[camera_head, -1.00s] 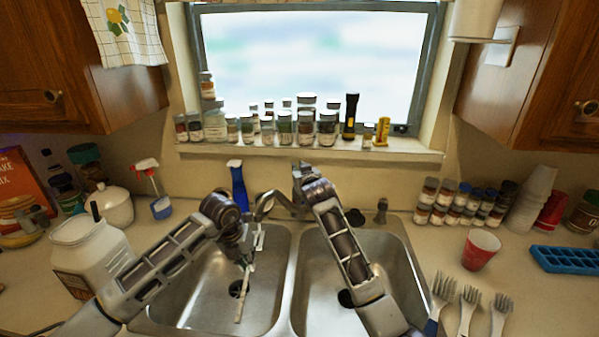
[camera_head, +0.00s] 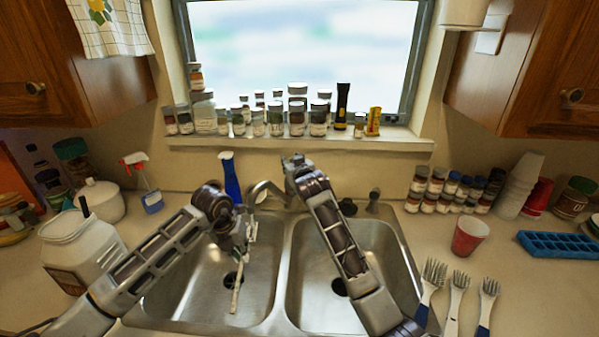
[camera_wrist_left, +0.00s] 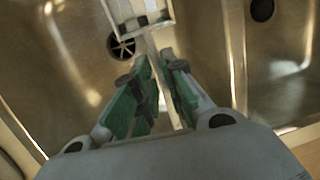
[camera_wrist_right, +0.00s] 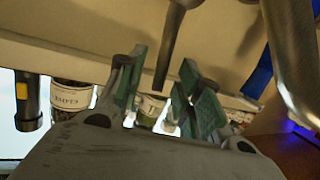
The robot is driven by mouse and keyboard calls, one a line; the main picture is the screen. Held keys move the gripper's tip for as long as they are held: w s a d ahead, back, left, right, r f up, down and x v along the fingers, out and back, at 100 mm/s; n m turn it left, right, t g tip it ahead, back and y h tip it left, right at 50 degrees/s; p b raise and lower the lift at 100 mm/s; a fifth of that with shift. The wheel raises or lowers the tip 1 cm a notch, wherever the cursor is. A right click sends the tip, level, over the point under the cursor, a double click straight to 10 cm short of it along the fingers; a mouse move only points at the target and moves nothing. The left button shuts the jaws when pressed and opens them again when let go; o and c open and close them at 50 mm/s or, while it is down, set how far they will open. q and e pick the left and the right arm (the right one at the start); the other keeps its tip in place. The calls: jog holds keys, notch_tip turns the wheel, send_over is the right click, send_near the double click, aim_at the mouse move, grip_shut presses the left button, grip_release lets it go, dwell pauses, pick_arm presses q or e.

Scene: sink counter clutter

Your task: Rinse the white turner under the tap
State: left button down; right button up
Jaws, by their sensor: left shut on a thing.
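My left gripper (camera_head: 240,247) is shut on the white turner (camera_head: 235,297) above the left sink basin (camera_head: 196,290). In the left wrist view, the turner's handle (camera_wrist_left: 152,50) runs between the fingers (camera_wrist_left: 160,68), and its slotted head (camera_wrist_left: 140,17) lies beyond them, on the tap side. The tap spout (camera_head: 262,188) curves over the left basin close to the turner's head; no water is visible. My right gripper (camera_head: 291,163) is behind the sink by the tap. In the right wrist view its fingers (camera_wrist_right: 160,72) are apart around a grey rod (camera_wrist_right: 174,40), seemingly the tap's lever; contact is unclear.
A white tub (camera_head: 80,250) is left of the sink. A red cup (camera_head: 470,237), a blue ice tray (camera_head: 560,245) and several brushes (camera_head: 457,290) are at the right. Jars (camera_head: 276,122) line the sill.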

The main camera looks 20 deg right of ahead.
jog(key=v, duration=1)
jog(key=shift+s, duration=0.15)
dwell(1.1)
pick_arm(q)
jog(key=s+a, duration=0.4)
jog(key=a, duration=0.1)
jog(key=shift+a+p, duration=0.2)
jog(key=shift+p, duration=0.25)
pick_arm(e)
jog(key=shift+a+r, duration=0.1)
jog(key=shift+r, duration=0.35)
pick_arm(q)
jog(key=shift+s, duration=0.1)
pick_arm(e)
jog(key=shift+c, duration=0.2)
